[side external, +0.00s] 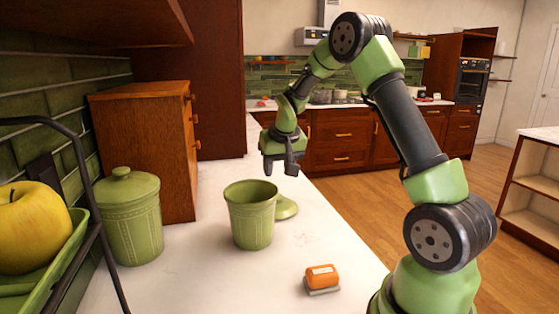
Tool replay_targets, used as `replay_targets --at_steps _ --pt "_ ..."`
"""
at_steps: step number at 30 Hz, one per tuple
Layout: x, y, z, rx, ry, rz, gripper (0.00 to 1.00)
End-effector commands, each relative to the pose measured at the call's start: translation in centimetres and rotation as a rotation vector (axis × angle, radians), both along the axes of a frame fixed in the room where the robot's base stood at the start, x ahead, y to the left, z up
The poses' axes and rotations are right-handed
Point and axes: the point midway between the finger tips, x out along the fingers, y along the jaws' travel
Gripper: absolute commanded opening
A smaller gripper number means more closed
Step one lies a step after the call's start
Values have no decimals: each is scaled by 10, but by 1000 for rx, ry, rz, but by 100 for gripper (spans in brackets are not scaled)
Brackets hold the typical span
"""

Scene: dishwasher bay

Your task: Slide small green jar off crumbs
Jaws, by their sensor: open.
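A lidded green jar (131,218) stands at the left before a wooden cabinet (150,150). A black wire rack (92,200) holds a green dish with a yellow apple (30,225). An orange-handled brush (321,279) lies front right. The white counter (215,285) is clear in front.

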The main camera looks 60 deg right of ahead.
Motion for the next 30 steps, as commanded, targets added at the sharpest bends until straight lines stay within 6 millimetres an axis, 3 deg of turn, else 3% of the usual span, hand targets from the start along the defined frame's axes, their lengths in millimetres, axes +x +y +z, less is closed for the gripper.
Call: replay_targets --at_steps 6,12,26,30 --pt "11 -10 -38 3 4 -2 44" --pt "20 -16 -63 2 1 -1 44" --pt "23 -19 -73 1 1 -1 44" --pt "23 -19 -73 1 1 -1 14"
